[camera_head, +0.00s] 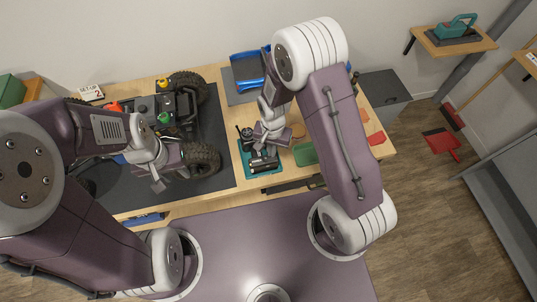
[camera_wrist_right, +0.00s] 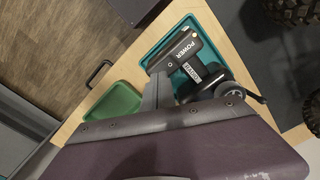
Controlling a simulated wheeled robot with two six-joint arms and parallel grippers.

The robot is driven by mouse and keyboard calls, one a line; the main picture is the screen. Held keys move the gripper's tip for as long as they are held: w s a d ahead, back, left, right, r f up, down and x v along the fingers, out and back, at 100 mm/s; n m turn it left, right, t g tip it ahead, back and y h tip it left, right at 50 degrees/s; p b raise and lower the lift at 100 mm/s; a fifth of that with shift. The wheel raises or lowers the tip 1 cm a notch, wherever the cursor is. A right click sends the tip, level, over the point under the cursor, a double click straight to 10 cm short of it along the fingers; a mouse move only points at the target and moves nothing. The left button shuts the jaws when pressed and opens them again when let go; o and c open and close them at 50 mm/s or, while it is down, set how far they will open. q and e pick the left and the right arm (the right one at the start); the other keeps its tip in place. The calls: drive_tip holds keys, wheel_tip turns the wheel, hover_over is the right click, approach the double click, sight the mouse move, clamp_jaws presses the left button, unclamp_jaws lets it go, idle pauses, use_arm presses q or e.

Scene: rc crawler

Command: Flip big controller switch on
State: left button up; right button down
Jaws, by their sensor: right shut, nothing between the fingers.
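The big controller (camera_head: 264,160) is black and sits in a teal tray (camera_head: 246,168) on the workbench. In the right wrist view the controller (camera_wrist_right: 188,48) shows a block lettered POWER and a round dark wheel. The switch itself is not clear in either view. My right gripper (camera_head: 266,138) is shut and empty, right at the controller; in the right wrist view its grey finger (camera_wrist_right: 156,92) reaches beside the POWER block. I cannot tell whether it touches. My left gripper (camera_head: 170,180) looks open and empty, over the dark mat beside the crawler.
The black crawler (camera_head: 180,105) with big tyres stands on a dark mat (camera_head: 215,125) left of the controller. A green tray (camera_head: 304,154) lies right of it, also seen in the right wrist view (camera_wrist_right: 114,102). A blue bin (camera_head: 245,66) stands behind.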

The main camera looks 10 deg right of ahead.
wheel_tip(320, 180, up, 5)
drive_tip(key=p, duration=0.4)
drive_tip(key=shift+r, duration=0.15)
